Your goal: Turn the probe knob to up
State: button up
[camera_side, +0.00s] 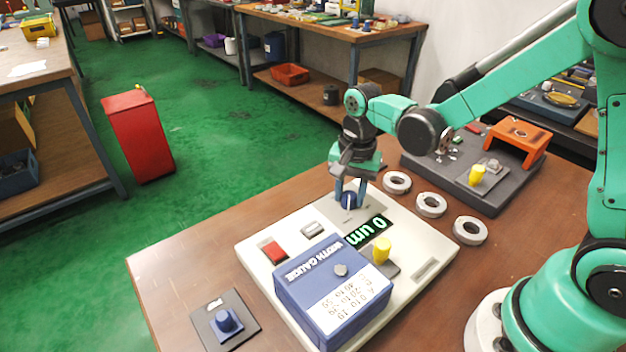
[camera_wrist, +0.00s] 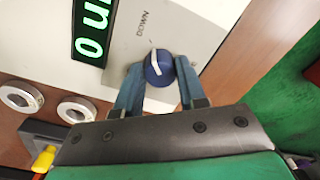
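The probe knob (camera_side: 349,201) is a round blue knob with a white pointer line, on a light grey plate at the far end of the white gauge panel. In the wrist view the knob (camera_wrist: 158,70) sits beside the printed word DOWN, and its white line runs toward that word. My gripper (camera_side: 350,190) is lowered over the knob. In the wrist view my gripper (camera_wrist: 160,68) has one blue finger on each side of the knob, spread a little wider than it. I cannot tell whether either finger touches it. No UP label is visible.
A green display (camera_side: 368,232) reads 0 um. The blue width gauge box (camera_side: 332,290), a red button (camera_side: 273,251) and a yellow knob (camera_side: 381,249) are on the panel. Several grey rings (camera_side: 431,205) lie right of it. An orange stand (camera_side: 516,136) is behind.

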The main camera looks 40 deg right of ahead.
grip_shut()
jog(key=n, duration=0.8)
jog(key=shift+n, duration=0.3)
jog(key=n, duration=0.9)
jog(key=shift+w+g, duration=0.1)
jog(key=shift+g, duration=0.2)
jog(key=shift+n, duration=0.3)
